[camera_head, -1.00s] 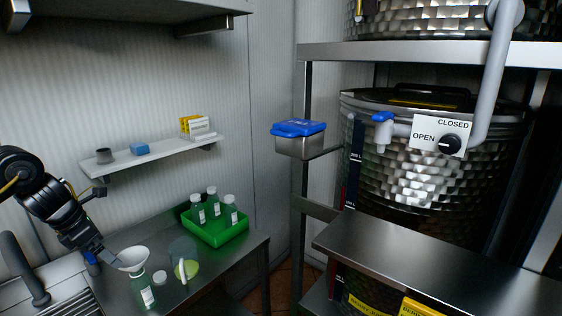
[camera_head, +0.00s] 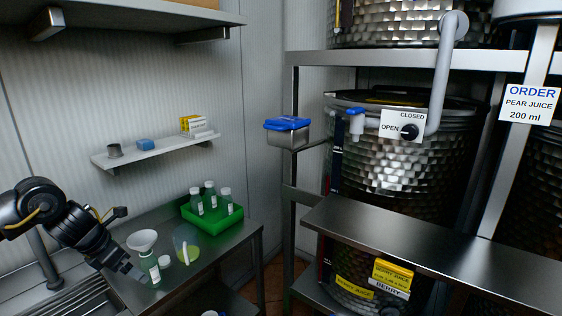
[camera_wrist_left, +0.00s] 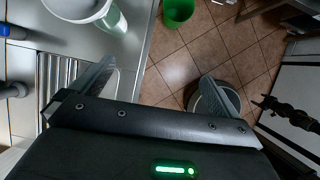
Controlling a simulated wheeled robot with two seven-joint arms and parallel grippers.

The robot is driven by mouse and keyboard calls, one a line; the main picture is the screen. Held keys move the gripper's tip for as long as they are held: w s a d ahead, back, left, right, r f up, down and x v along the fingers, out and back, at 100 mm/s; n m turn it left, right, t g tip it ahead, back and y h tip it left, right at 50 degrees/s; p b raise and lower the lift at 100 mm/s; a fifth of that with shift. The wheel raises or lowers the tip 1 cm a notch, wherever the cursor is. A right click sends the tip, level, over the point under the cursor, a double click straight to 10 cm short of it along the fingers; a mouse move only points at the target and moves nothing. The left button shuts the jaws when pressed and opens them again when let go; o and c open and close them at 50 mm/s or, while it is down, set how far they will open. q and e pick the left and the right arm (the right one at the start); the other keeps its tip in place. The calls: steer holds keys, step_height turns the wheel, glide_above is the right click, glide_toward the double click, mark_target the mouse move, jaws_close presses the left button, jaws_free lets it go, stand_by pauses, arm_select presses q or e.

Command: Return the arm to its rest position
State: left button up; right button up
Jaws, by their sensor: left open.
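My left arm comes in from the left in the head view. Its gripper (camera_head: 132,270) is just left of a green-tinted bottle (camera_head: 151,270) with a white funnel (camera_head: 142,240) on it. In the left wrist view the gripper (camera_wrist_left: 155,85) has its two fingers wide apart, with nothing between them. The funnel (camera_wrist_left: 75,6) and bottle (camera_wrist_left: 114,20) are at the top left there, beyond the left finger. A dark jointed arm (camera_wrist_left: 290,112) at the right edge is possibly my right one; its jaws are unclear.
A clear jug (camera_head: 186,246) with yellow-green contents stands beside the bottle. Behind is a green crate (camera_head: 222,224) with several bottles. A steel box with a blue lid (camera_head: 287,124) sits by the juice tank (camera_head: 400,170). An order sign (camera_head: 529,104) reads pear juice, 200 ml.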

arm_select(q)
steer(key=d+f+n+t+h, duration=0.15)
steer(key=d+f, duration=0.35)
steer(key=d, duration=0.5)
steer(key=d+f+n+h, duration=0.1)
steer(key=d+f+n, duration=0.1)
steer(key=d+f, duration=0.5)
steer(key=s+d+f+n+t+h, duration=0.1)
steer(key=s+d+f+n+t, duration=0.15)
steer(key=s+d+n, duration=0.85)
steer(key=s+a+f+n+g+y, duration=0.2)
steer(key=s+a+f+n, duration=0.15)
steer(key=s+n, duration=0.5)
steer(key=s+a+f+n+g+y, duration=0.15)
steer(key=s+a+n, duration=0.25)
steer(key=s+n, duration=0.45)
steer(key=s+a+f+n+g+y, duration=0.2)
steer(key=s+a+f+n, duration=0.2)
steer(key=s+n, duration=0.45)
step_height(320, 180, down, 25)
steer(key=s+a+f+g, duration=0.2)
steer(key=s+a+f, duration=0.1)
steer(key=s+f, duration=1.4)
steer(key=shift+f+y+b, duration=0.3)
steer(key=shift+b, duration=0.05)
